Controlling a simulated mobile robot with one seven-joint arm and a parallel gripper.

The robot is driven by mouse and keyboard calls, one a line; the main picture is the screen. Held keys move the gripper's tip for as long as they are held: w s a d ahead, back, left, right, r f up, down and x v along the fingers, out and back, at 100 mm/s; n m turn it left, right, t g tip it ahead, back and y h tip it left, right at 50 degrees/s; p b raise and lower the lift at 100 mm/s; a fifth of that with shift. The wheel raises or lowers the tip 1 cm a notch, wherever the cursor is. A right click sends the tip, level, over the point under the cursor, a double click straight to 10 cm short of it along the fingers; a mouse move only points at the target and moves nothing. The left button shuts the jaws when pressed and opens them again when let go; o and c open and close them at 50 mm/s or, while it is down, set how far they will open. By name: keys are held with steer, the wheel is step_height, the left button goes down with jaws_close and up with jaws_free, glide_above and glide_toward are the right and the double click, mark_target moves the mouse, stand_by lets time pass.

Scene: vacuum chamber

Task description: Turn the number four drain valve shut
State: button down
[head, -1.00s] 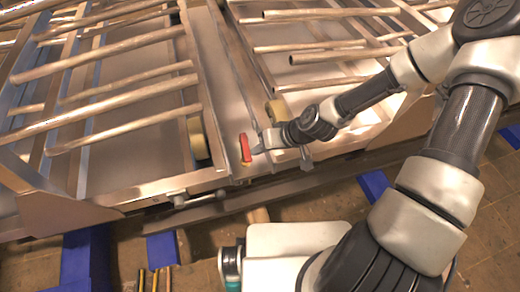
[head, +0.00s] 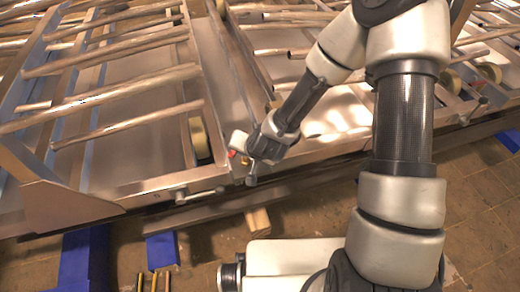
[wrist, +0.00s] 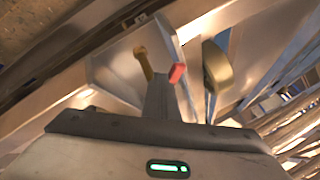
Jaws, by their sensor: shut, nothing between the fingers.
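The red valve handle (head: 245,160) is on the metal frame's front corner. My gripper hides most of it in the head view, and only small red bits show. In the wrist view the red handle (wrist: 177,74) shows just right of my fingertips, with a brass-coloured stem (wrist: 143,63) to their left. My gripper (head: 251,180) points down at this corner, and its fingers (wrist: 161,92) are shut and empty. I cannot tell whether they touch the handle, nor how far it is turned. No valve number is readable.
A brass-coloured roller (wrist: 217,67) stands close to the right of the fingers in the wrist view. Metal tube racks (head: 120,85) fill the area behind. A small silver lever (head: 180,194) sits on the front edge to the left. Blue supports (head: 85,258) stand below.

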mark_target(233, 154)
steer(key=a+m+h, duration=0.1)
steer(key=a+m+h+p, duration=0.1)
steer(key=a+m, duration=0.1)
steer(key=shift+w+a+r+m+t, duration=0.15)
steer(key=shift+m+t, duration=0.15)
steer(key=shift+t, duration=0.1)
steer(key=a+m+h+p, duration=0.1)
steer(key=w+a+m+h+p, duration=0.1)
steer(key=m, duration=0.1)
steer(key=shift+w, duration=0.1)
steer(key=shift+w+a+p, duration=0.6)
steer(key=shift+a+p, duration=0.05)
steer(key=shift+p, duration=0.25)
steer(key=shift+w+a, duration=0.2)
